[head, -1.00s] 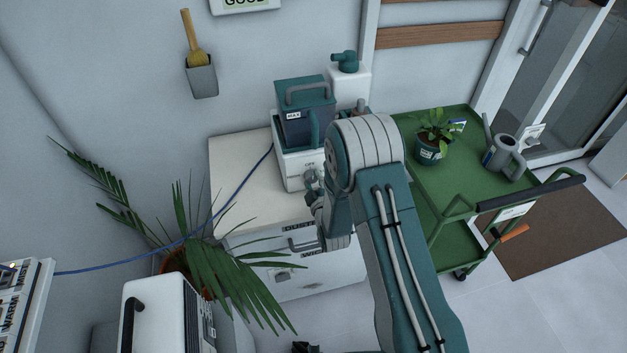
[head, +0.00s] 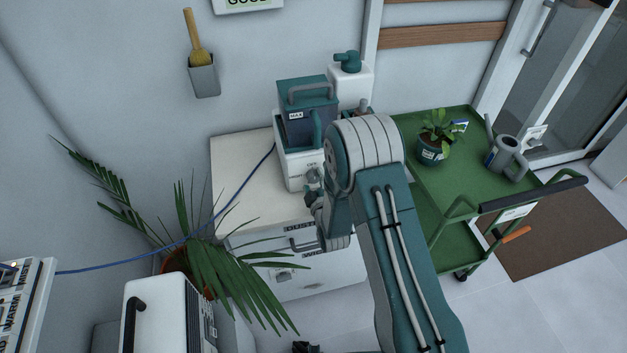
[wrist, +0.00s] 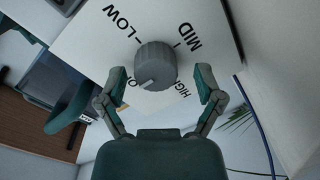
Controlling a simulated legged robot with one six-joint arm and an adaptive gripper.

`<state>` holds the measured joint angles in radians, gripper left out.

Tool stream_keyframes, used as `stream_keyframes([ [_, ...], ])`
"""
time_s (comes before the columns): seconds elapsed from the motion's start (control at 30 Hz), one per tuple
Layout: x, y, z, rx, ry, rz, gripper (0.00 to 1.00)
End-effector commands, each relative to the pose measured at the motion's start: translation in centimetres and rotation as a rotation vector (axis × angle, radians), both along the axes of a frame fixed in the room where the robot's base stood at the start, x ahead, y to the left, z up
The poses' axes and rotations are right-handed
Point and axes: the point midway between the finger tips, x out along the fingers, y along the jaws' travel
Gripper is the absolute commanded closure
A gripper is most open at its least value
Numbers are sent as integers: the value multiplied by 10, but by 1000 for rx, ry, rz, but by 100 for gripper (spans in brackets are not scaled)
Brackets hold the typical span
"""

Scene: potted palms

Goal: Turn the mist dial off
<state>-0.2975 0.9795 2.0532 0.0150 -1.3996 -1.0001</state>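The mist dial (wrist: 156,65) is a round grey knob on the white front face of the humidifier (head: 293,168), which has a dark teal tank. In the wrist view its face carries LOW, MID, HIGH and a partly hidden label starting with O. The dial's white pointer line aims to the lower left, between the O label and HIGH. My gripper (wrist: 160,86) is open, with one finger on each side of the dial and a visible gap on both sides. In the head view my arm hides part of the dial and gripper.
The humidifier stands on a white cabinet (head: 240,165) with a blue cord (head: 235,196) trailing left. A white bottle with a teal cap (head: 347,75) is behind it. A palm (head: 225,265) leans in front at left. A green cart (head: 470,185) stands at right.

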Motion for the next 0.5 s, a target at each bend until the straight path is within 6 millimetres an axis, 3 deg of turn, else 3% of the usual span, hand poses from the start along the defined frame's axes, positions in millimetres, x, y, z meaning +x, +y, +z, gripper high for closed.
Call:
stream_keyframes([
  [0.27,-3,-3,0,2,1,-3,14],
  [0.5,-41,-12,2,-1,4,-2,14],
])
